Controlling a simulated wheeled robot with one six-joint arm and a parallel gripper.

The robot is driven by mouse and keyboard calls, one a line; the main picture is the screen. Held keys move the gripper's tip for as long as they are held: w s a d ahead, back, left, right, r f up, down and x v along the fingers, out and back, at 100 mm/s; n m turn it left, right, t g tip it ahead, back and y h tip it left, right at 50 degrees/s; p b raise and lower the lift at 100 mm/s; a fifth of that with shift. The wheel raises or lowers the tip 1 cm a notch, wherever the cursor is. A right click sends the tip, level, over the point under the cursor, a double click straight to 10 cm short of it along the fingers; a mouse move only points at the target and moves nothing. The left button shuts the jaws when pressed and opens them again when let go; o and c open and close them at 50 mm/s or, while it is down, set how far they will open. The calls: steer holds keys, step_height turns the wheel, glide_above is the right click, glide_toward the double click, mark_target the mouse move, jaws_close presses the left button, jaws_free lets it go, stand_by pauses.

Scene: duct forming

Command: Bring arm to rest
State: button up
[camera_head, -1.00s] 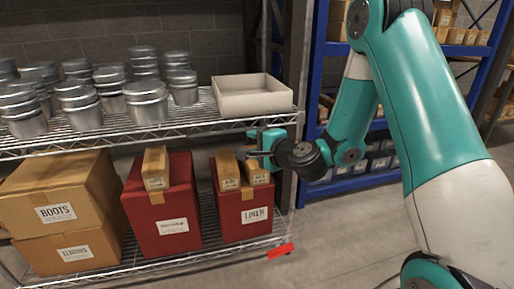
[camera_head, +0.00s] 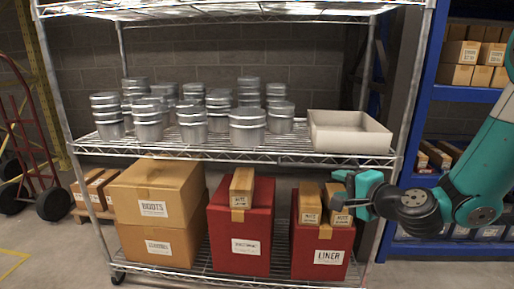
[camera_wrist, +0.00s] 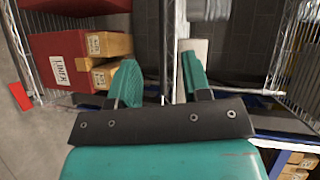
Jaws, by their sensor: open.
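My arm reaches in from the right in the head view. My gripper (camera_head: 343,188) is at the right front of the wire shelf rack, just below the level of the middle shelf and in front of the small cartons on the red LINER box (camera_head: 322,249). In the wrist view my gripper (camera_wrist: 160,85) shows two teal fingers spread apart with nothing between them. A rack post lies beyond the gap. I cannot tell whether a finger touches the rack or a carton.
The wire middle shelf (camera_head: 186,152) holds several metal cans (camera_head: 247,128) and an open beige tray (camera_head: 349,133). Below are cardboard boxes (camera_head: 152,208) and another red box (camera_head: 240,228). A blue rack (camera_head: 467,95) stands right; a hand truck (camera_head: 36,150) stands left.

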steer(key=s+a+r+n+g+y, duration=0.3)
steer(key=s+a+n+g+y, duration=0.15)
steer(key=s+a+n, duration=0.35)
steer(key=s+a+r+n+g+h, duration=0.15)
steer(key=s+n+g+h, duration=0.7)
steer(key=s, duration=1.15)
step_height(320, 180, up, 23)
steer(key=s+n+g+y+p, duration=0.1)
steer(key=n+y+p, duration=0.1)
steer(key=p, duration=2.1)
steer(key=shift+d+n, duration=0.2)
steer(key=shift+n, duration=0.65)
